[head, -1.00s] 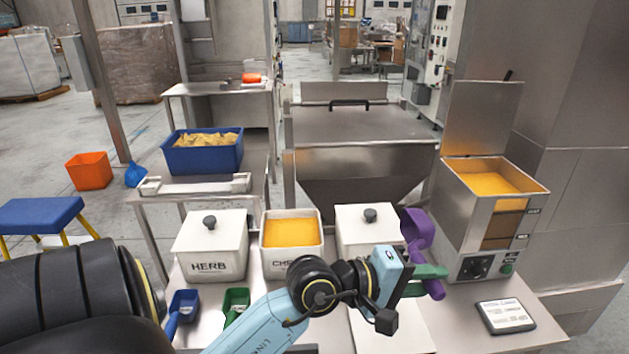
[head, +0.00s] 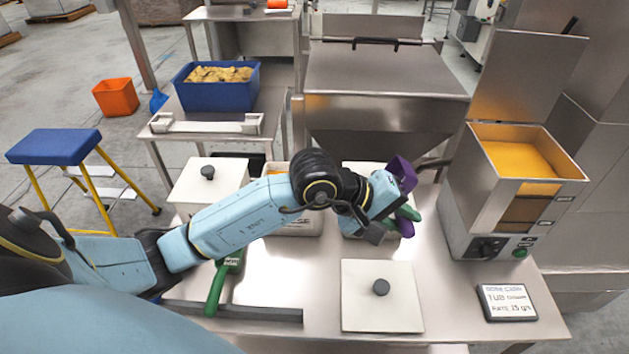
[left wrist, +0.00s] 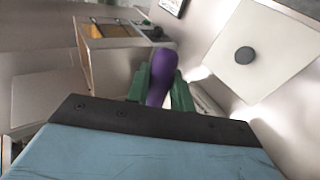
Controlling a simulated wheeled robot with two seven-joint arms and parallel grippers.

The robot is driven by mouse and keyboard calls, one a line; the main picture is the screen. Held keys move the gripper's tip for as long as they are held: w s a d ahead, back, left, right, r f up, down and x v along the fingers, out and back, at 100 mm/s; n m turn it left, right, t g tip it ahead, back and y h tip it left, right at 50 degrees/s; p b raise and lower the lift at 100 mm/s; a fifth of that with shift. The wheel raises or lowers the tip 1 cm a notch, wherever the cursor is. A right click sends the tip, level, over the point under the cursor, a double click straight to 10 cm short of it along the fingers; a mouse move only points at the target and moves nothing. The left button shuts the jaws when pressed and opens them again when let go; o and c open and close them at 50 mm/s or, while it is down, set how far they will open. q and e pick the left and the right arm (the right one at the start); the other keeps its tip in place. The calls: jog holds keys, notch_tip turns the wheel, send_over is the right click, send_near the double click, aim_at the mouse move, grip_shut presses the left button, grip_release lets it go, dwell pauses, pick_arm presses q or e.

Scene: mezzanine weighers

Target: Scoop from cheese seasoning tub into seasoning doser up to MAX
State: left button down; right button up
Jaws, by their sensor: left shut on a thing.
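My left gripper (head: 405,214) is shut on the handle of a purple scoop (head: 402,172). The scoop also shows between the green fingers in the left wrist view (left wrist: 162,75). Whether its bowl holds powder is not visible. The scoop is over the right-hand white tub, left of the doser and apart from it. The cheese seasoning tub (head: 294,228) is mostly hidden behind my left arm; a sliver of orange shows at its back. The seasoning doser (head: 462,200) stands open at the right, with orange seasoning (head: 522,160) inside and marks beside its front window. My right gripper is out of view.
A loose white lid (head: 362,317) lies on the front of the steel bench. A green scoop (head: 216,285) lies left of it. The herb tub (head: 190,185) is lidded. A label tablet (head: 507,302) lies before the doser. A steel hopper (head: 385,85) stands behind.

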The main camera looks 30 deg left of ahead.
pick_arm(q)
jog(key=w+a+f+n+g+y+p, duration=0.1)
jog(key=a+g+y+p, duration=0.3)
jog(key=a, duration=0.5)
jog(key=w+a+f+n+g+y+p, duration=0.1)
jog(key=a+g+y+p, duration=0.3)
jog(key=a, duration=0.5)
jog(key=shift+w+a+f+n+g+y+p, duration=0.25)
jog(key=shift+w+n+y+p, duration=0.2)
jog(key=shift+y, duration=0.35)
